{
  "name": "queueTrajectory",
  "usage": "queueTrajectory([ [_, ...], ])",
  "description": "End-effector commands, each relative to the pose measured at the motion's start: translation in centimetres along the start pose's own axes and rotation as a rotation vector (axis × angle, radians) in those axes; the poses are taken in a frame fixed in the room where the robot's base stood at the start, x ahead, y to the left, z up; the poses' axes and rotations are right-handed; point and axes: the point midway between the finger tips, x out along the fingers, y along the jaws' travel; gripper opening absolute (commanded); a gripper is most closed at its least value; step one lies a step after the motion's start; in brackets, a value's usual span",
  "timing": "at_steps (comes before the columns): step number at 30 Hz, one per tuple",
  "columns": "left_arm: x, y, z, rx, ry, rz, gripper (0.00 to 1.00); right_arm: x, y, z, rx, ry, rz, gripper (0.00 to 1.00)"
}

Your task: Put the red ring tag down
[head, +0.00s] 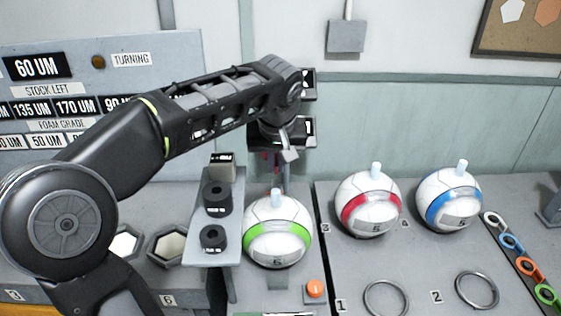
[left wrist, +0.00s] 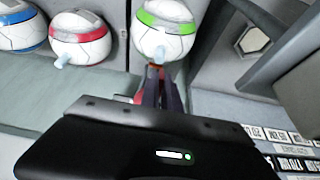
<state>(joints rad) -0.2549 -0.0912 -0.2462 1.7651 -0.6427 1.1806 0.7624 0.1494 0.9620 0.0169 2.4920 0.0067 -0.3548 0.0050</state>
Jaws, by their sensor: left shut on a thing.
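My left gripper (head: 277,164) is up behind the green-banded ball (head: 277,238), in front of the back wall. Its fingers are small and partly hidden by the wrist. In the left wrist view the gripper (left wrist: 160,82) is shut, with a bit of the red ring tag (left wrist: 138,97) showing beside the fingers. Most of the tag is hidden, so its tilt cannot be told. The green-banded ball (left wrist: 165,28) lies beyond the fingertips there. My right gripper is not in view.
Red-banded (head: 368,204) and blue-banded (head: 449,201) balls stand to the right. Two empty metal rings (head: 386,283) lie in front of them. A rack at the right edge holds several ring tags, including a blue one (head: 511,242). An orange button (head: 315,288) is at front.

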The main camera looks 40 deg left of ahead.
Motion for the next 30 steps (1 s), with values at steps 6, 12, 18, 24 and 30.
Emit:
queueTrajectory([
  [6, 2.4, 2.6, 1.0, 0.090, 0.003, 0.021, 0.00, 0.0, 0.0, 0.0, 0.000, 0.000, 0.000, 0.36],
  [12, 8.1, 8.8, 4.8, 0.309, 0.007, 0.095, 0.00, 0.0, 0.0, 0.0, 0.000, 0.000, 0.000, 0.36],
  [18, 13.2, 14.1, 10.3, 0.518, 0.001, 0.196, 0.00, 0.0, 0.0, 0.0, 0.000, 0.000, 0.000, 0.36],
  [24, 15.1, 16.0, 13.0, 0.600, -0.001, 0.247, 0.00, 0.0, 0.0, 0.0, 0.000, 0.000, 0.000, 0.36],
  [30, 15.1, 16.1, 13.1, 0.602, 0.000, 0.250, 0.00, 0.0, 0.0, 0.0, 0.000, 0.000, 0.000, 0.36],
])
